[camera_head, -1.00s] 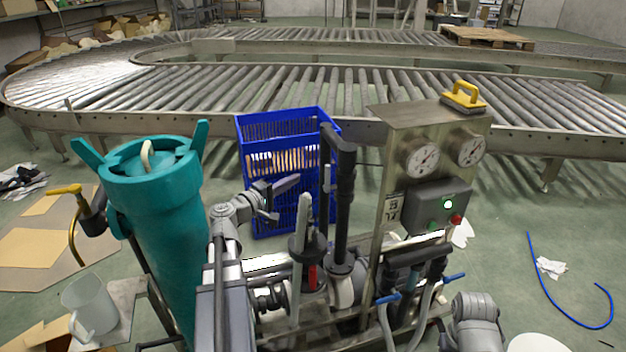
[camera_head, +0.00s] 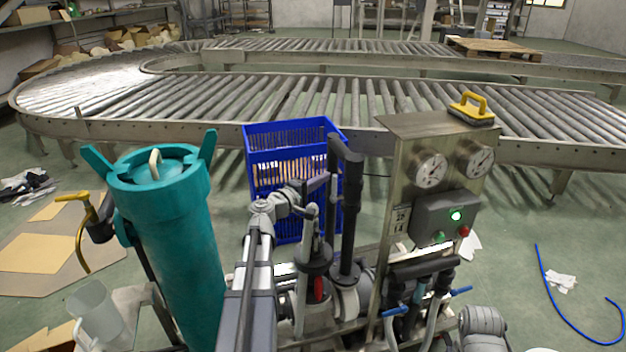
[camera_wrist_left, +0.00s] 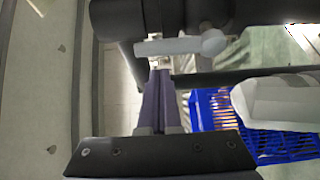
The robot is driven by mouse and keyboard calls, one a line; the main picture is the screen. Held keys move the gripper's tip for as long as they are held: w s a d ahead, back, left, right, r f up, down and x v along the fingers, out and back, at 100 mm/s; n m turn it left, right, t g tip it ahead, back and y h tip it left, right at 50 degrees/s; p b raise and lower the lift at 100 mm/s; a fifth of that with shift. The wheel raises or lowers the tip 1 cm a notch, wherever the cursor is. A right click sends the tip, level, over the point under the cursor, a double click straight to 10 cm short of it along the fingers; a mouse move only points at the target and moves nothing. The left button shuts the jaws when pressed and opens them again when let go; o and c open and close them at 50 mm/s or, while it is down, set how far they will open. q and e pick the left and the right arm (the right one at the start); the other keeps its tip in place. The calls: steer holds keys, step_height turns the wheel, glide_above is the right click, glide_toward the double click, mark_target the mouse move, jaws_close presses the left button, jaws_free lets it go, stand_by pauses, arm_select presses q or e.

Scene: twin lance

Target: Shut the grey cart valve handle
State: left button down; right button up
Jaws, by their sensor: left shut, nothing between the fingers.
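The grey valve handle (camera_head: 307,245) stands nearly upright on the cart, a long light-grey lever with a rounded top. In the left wrist view the handle (camera_wrist_left: 180,46) lies across the picture, just beyond my fingertips. My left gripper (camera_head: 320,182) is shut and empty, near the handle's top end and partly behind it in the head view. In the left wrist view its closed fingers (camera_wrist_left: 158,88) point at the handle; I cannot tell whether they touch it. My right gripper is out of view; only part of my right arm shows at the bottom right.
Black pipes (camera_head: 347,205) rise just right of the handle. A teal tank (camera_head: 175,240) stands to the left, and a gauge panel (camera_head: 440,180) to the right. A blue crate (camera_head: 290,130) is behind. The roller conveyor (camera_head: 330,95) crosses the background.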

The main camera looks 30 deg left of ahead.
arm_select(q)
steer(key=shift+s+d, duration=0.4)
steer(key=shift+d, duration=0.3)
steer(key=shift+s+d+m+b, duration=0.1)
steer(key=shift+d+m+b, duration=0.05)
steer(key=shift+m+b, duration=0.2)
steer(key=shift+s+d+m+t+b, duration=0.15)
steer(key=shift+m+t+b, duration=0.25)
steer(key=shift+m+b, duration=0.1)
steer(key=s+d+f+m+h+b, duration=0.2)
steer(key=m+h+b, duration=0.3)
steer(key=m, duration=0.5)
steer(key=s+d+f+m+h+b, duration=0.2)
steer(key=m+h+b, duration=0.4)
steer(key=m+b, duration=0.3)
steer(key=shift+d+f+m+t, duration=0.25)
steer(key=shift+f+m+t, duration=0.1)
steer(key=shift+m, duration=0.3)
steer(key=shift+w+f, duration=0.1)
